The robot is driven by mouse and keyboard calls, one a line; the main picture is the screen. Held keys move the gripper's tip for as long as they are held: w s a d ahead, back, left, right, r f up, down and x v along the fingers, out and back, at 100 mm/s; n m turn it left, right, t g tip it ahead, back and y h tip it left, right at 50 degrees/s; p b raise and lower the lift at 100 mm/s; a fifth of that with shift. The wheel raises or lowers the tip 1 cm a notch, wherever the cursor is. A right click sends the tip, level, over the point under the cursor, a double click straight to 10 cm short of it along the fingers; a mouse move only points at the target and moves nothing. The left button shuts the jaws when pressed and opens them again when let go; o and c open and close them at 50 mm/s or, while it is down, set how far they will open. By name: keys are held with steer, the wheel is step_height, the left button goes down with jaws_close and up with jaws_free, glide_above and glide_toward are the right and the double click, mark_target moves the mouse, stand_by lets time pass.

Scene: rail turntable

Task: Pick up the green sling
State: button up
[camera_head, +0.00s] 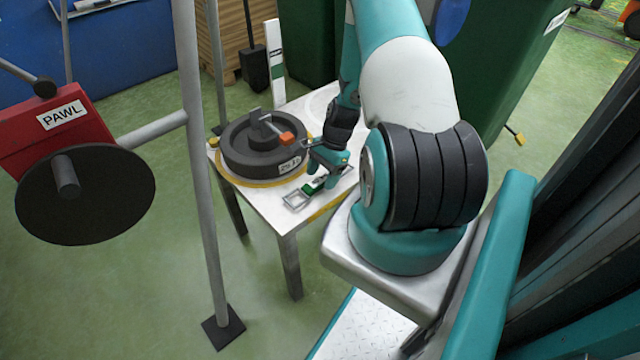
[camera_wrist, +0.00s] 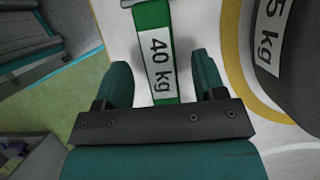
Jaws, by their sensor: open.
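A dark round weight (camera_head: 262,150) sits on the white table (camera_head: 283,212) beside the sling, ringed in yellow. Its label ends in "5 kg" in the wrist view. A red PAWL box (camera_head: 55,125) with a black disc and a grey post (camera_head: 205,190) stand left. Green bins stand behind.

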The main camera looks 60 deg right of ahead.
mark_target(321, 179)
steer(key=shift+a+f, duration=0.15)
steer(key=shift+f, duration=0.25)
steer(key=shift+c, duration=0.5)
steer(key=c, duration=1)
steer(key=shift+r, duration=0.1)
step_height(321, 179, up, 20)
steer(key=p, duration=0.4)
